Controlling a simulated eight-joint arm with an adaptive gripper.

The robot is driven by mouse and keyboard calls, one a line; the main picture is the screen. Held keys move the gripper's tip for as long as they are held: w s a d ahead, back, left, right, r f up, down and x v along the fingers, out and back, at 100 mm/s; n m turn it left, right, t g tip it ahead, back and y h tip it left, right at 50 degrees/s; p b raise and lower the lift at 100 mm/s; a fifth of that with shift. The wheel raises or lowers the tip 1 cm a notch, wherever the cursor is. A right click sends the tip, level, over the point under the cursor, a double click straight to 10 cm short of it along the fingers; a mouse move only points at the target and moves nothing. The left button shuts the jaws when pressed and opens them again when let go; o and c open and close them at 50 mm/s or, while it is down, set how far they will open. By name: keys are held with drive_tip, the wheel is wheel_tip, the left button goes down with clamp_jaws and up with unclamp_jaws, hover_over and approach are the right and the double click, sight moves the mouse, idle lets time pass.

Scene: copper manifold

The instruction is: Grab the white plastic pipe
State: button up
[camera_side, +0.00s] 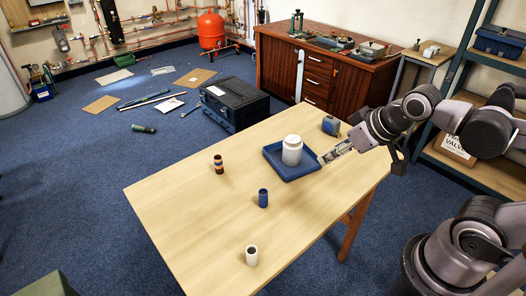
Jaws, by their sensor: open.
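The white plastic pipe (252,256) is a short white cylinder with a dark open top. It stands upright near the front edge of the wooden table (190,220). My gripper (325,158) is open and empty. It is over the right side of the table, near the blue tray's right edge, well behind and to the right of the white pipe. Nothing touches the white pipe.
A blue pipe piece (263,198) and a copper-and-dark banded piece (218,164) stand upright on the table. A blue tray (276,168) holds a white jar (292,150). A blue-grey object (330,125) sits near the back edge. The table's left front is clear.

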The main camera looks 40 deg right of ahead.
drive_tip(key=a, duration=0.1)
drive_tip(key=m+g, duration=0.7)
drive_tip(key=m, duration=0.4)
approach(252, 253)
drive_tip(key=shift+w, duration=0.15)
drive_tip(key=shift+f, duration=5.2)
drive_tip(key=c, duration=1)
